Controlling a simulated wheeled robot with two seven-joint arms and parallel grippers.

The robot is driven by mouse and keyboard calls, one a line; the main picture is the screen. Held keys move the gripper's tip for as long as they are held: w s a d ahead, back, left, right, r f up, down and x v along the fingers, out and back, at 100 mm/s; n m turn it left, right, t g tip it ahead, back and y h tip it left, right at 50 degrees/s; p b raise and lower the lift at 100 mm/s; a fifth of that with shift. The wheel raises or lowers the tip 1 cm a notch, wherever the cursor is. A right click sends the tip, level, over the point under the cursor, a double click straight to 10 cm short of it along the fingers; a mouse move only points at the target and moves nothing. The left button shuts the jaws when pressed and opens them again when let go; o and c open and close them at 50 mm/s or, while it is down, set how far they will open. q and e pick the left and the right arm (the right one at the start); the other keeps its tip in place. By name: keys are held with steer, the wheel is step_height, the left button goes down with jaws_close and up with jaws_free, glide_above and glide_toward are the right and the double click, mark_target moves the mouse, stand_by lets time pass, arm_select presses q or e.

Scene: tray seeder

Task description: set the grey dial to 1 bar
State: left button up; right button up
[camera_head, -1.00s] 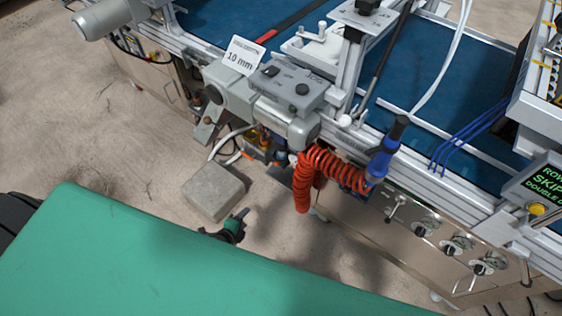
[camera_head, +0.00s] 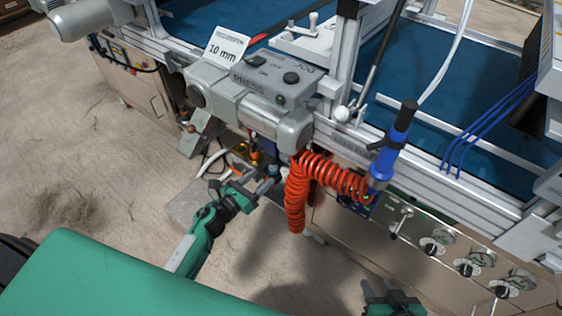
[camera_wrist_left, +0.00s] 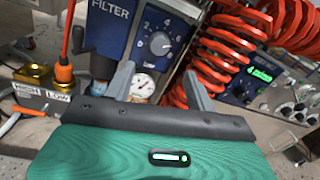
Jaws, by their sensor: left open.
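In the head view my left gripper (camera_head: 268,187) is beside the red coil, and the dial cannot be made out there. My right gripper (camera_head: 392,300) is partly in view at the bottom edge.
A red coiled hose (camera_wrist_left: 222,60) hangs close to the right of the left gripper. Brass fittings with HIGH and LOW labels (camera_wrist_left: 42,92) are at left. A grey press box (camera_head: 275,85) overhangs the area, and a blue handle (camera_head: 385,160) stands at the machine's edge.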

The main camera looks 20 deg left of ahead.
mark_target(284, 159)
arm_select(q)
steer(key=x, duration=1)
steer(key=shift+w, duration=0.25)
steer(key=shift+c, duration=0.3)
steer(key=c, duration=0.9)
